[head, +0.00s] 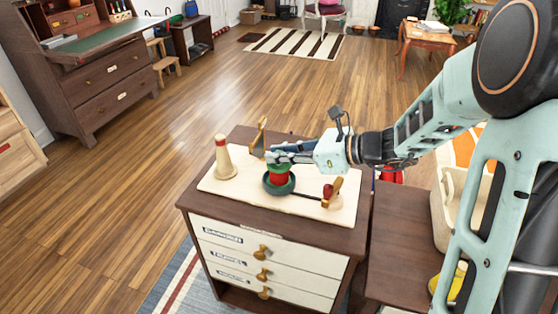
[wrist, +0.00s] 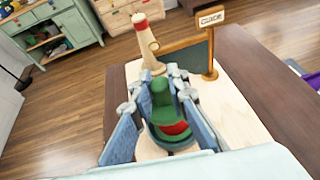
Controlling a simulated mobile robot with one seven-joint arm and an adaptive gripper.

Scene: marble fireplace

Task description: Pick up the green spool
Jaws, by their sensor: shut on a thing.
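The green spool (wrist: 160,96) shows in the wrist view between the two blue-grey fingers of my gripper (wrist: 161,80), which is shut on it. Green and red parts lie close together there, and I cannot tell exactly where the spool ends. In the head view, my gripper (head: 268,157) reaches in from the right above a dark green round dish (head: 279,190). A red piece (head: 279,179) with green above it stands over the dish. The fingers partly hide the spool, and I cannot tell whether it touches what is under it.
A pale board (head: 240,195) lies on the dark cabinet top (head: 210,208). A cream cone with a red top (head: 223,158) stands left of my gripper. A small framed sign (wrist: 211,45) stands behind. A red-and-wood handled tool (head: 331,191) lies right of the dish.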

